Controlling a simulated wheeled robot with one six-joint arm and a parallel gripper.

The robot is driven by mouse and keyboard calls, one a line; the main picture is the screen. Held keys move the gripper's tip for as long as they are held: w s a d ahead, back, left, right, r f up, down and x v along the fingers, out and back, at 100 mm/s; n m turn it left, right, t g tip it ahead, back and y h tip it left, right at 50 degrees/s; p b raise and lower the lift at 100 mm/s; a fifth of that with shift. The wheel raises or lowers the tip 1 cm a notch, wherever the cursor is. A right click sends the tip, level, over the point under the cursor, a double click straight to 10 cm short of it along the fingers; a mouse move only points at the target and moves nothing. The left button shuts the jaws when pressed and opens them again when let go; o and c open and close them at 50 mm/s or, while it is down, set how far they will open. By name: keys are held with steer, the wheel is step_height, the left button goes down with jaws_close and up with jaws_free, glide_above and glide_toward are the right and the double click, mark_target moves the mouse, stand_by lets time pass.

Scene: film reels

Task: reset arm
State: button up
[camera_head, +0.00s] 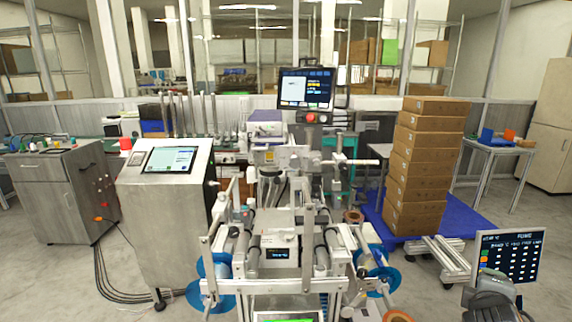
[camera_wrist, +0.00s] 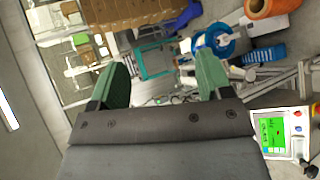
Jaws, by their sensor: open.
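My gripper (camera_wrist: 160,80) shows in the wrist view with its two green fingers spread wide apart. Nothing is between them. In the head view I cannot clearly make out the gripper. A machine with upright metal posts (camera_head: 290,240) stands in the middle of the head view. It carries blue reels at its lower left (camera_head: 215,282) and lower right (camera_head: 374,282). A blue reel (camera_wrist: 216,42) also shows beyond the right finger in the wrist view, with an orange roll (camera_wrist: 270,7) near the top edge. The gripper appears apart from both.
A tall stack of brown boxes (camera_head: 420,165) stands on a blue pallet (camera_head: 377,222) at the right. A metal cabinet with a screen (camera_head: 165,215) stands at the left, with cables on the floor beside it. A display panel (camera_head: 510,258) is at the lower right.

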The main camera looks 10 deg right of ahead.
steer(key=w+a+f+m+g+y+p, duration=0.1)
steer(key=a+m+y, duration=0.3)
steer(key=a, duration=1.1)
steer(key=w+a+f+m+g+y+p, duration=0.2)
steer(key=a+m+y, duration=0.3)
steer(key=a, duration=1.1)
steer(key=shift+g+y+p, duration=0.65)
steer(key=shift+g+y, duration=0.15)
